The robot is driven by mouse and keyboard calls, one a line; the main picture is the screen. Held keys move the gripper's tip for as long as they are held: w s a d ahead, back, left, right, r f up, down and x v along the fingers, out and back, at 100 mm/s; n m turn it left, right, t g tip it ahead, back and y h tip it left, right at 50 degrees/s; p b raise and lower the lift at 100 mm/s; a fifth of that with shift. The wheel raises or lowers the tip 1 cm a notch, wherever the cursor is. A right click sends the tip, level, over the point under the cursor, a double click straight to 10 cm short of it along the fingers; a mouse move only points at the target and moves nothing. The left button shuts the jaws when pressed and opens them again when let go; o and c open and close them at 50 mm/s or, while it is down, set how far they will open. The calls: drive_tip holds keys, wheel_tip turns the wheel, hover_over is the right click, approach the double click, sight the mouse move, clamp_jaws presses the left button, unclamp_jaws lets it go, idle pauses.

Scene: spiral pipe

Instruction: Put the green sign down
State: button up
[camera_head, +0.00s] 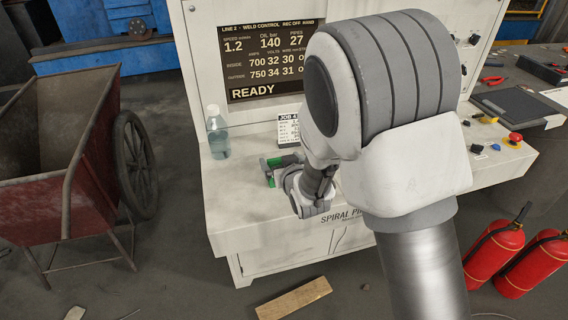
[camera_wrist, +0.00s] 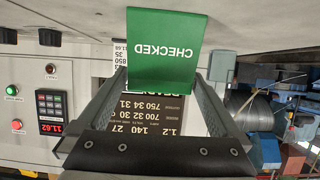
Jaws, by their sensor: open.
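The green sign (camera_wrist: 165,45) reads "CHECKED", upside down in the wrist view. Its far edge in that view meets the pale ledge, so it appears to stand on the console. My gripper (camera_wrist: 158,82) is open, with one finger along each side of the sign's near end. I cannot tell whether a finger touches it. In the head view, a small green part of the sign (camera_head: 286,160) shows beside my gripper (camera_head: 270,172), low over the console ledge. My arm hides much of that area.
The white console (camera_head: 240,190) carries a clear bottle (camera_head: 217,132) to the left and a job card (camera_head: 288,131) behind. Its screen (camera_head: 262,62) reads READY. A red cart (camera_head: 60,180) stands left. Fire extinguishers (camera_head: 495,252) stand right. A wooden board (camera_head: 293,298) lies on the floor.

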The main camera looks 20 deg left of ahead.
drive_tip(key=v, duration=1.2)
drive_tip(key=s+d+r+m+g+h, duration=0.1)
drive_tip(key=d+r+m+h, duration=0.1)
drive_tip(key=d+r, duration=0.35)
drive_tip(key=d+r+m+g+h, duration=0.1)
drive_tip(key=d+r+h, duration=0.1)
drive_tip(key=d, duration=0.6)
drive_tip(key=s+d+r+m+g+h, duration=0.1)
drive_tip(key=s+d+r+g, duration=0.1)
drive_tip(key=s+d, duration=0.4)
drive_tip(key=s+d+r+m+g+h, duration=0.1)
drive_tip(key=s+d+r+m+h, duration=0.1)
drive_tip(key=s+d, duration=0.4)
drive_tip(key=s+r, duration=0.1)
drive_tip(key=s, duration=0.3)
drive_tip(key=shift+d+r+g, duration=0.15)
drive_tip(key=shift+r+g, duration=0.05)
drive_tip(key=shift+g, duration=0.2)
drive_tip(key=shift+s, duration=0.15)
wheel_tip(320, 180, up, 5)
drive_tip(key=p, duration=0.5)
drive_tip(key=shift+r+p, duration=0.25)
drive_tip(key=shift+p, duration=0.15)
